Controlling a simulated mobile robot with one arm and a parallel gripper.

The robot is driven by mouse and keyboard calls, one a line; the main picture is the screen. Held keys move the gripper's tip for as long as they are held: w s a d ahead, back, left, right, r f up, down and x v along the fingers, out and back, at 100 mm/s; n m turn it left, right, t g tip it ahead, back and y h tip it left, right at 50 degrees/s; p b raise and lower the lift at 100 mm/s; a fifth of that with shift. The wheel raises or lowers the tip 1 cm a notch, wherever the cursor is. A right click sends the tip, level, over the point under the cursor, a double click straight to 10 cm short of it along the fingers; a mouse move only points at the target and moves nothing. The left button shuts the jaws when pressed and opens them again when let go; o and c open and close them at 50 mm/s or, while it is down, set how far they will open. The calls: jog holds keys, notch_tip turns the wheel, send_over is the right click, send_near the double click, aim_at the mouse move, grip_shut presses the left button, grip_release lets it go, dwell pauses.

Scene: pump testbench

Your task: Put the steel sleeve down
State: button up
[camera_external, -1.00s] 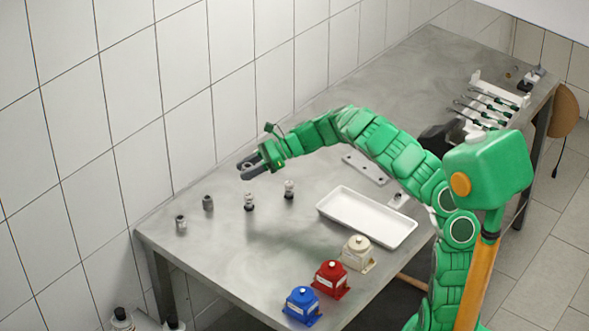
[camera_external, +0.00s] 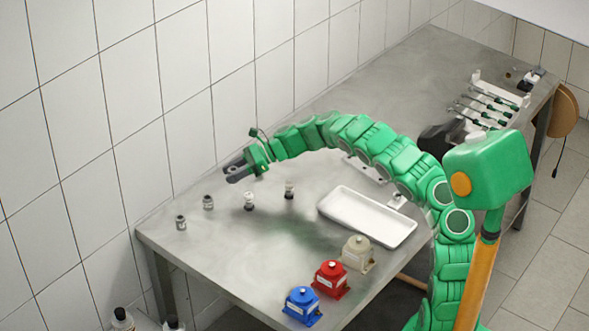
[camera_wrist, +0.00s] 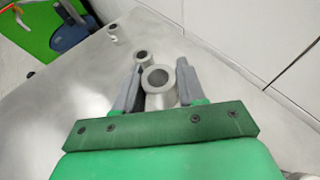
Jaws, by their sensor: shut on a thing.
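The steel sleeve (camera_wrist: 159,99) is a short grey tube with an open round top. In the wrist view it sits upright between the two grey fingers of my gripper (camera_wrist: 158,85). In the outside view my gripper (camera_external: 236,170) is near the wall-side left part of the metal table; its fingers mostly hide the sleeve there. The gripper is shut on the sleeve. The gap between sleeve and table is hard to judge.
Blue (camera_external: 302,306), red (camera_external: 331,279) and beige (camera_external: 357,252) housings line the front edge.

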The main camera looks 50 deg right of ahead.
aim_at(231, 192)
jog(key=shift+w+f, duration=0.9)
jog(key=shift+f, duration=0.15)
jog(key=shift+w+d+f, duration=0.1)
jog(key=shift+w+f, duration=0.25)
jog(key=shift+f, duration=1.5)
jog(key=shift+f, duration=0.1)
jog(key=o, duration=1.2)
jog(key=shift+s+d, duration=0.15)
jog(key=shift+d, duration=0.1)
jog(key=v, duration=1.1)
jog(key=shift+s+d+r, duration=0.1)
jog(key=shift+s+r, duration=0.1)
